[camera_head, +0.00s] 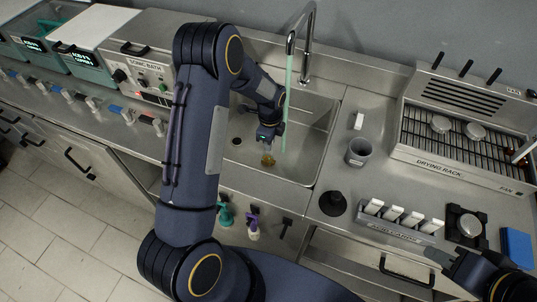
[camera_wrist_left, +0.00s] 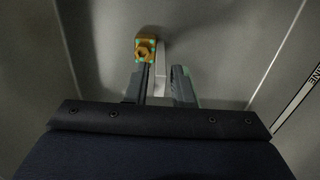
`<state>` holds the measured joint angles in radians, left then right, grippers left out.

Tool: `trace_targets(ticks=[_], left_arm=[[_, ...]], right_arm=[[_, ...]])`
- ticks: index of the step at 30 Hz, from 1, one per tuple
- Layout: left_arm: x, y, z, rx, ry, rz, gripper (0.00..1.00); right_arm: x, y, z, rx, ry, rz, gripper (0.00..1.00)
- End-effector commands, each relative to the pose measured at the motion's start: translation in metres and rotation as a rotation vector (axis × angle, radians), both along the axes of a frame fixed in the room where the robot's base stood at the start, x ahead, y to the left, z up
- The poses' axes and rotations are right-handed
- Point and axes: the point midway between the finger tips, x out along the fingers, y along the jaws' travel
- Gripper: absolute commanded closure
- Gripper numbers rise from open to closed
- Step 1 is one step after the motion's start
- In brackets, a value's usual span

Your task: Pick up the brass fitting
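The brass fitting (camera_head: 268,160) lies low in the steel sink, just below my left gripper (camera_head: 266,138) in the head view. In the left wrist view the brass fitting (camera_wrist_left: 146,48) is an orange-brown piece with a hole and greenish spots. It shows just past the tip of the left-hand finger, not centred between the fingers. My left gripper (camera_wrist_left: 162,80) has its fingers apart, with a pale strip visible between them; whether a finger touches the fitting is unclear. My right gripper (camera_head: 450,262) is partly in view at the lower right, its fingers not clear.
The sink (camera_head: 310,150) has walls around the left gripper, and a tall faucet (camera_head: 306,45) with a green tube stands behind.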

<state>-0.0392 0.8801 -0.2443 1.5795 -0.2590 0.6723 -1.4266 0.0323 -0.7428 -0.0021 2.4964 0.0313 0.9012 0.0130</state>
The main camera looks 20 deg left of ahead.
Motion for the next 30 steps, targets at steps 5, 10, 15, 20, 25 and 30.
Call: trace_targets(ticks=[5, 10, 15, 20, 25, 30], left_arm=[[0.000, 0.000, 0.000, 0.000, 0.000, 0.000, 1.00], [0.000, 0.000, 0.000, 0.000, 0.000, 0.000, 1.00], [0.000, 0.000, 0.001, 0.000, -0.001, 0.000, 1.00], [0.000, 0.000, 0.002, 0.000, -0.001, 0.000, 1.00], [0.001, 0.000, 0.014, -0.001, -0.004, 0.000, 1.00], [-0.004, -0.009, 0.042, -0.002, -0.005, -0.004, 1.00]], right_arm=[[0.000, 0.000, 0.000, 0.000, 0.000, 0.000, 0.69], [0.000, 0.000, 0.000, 0.000, 0.000, 0.000, 0.69], [0.000, 0.000, 0.000, 0.000, 0.000, 0.000, 0.69], [0.000, 0.000, 0.000, 0.000, 0.000, 0.000, 0.69], [0.000, 0.000, -0.002, 0.000, 0.000, 0.000, 0.69], [0.000, 0.000, -0.009, 0.000, 0.000, 0.000, 0.69]])
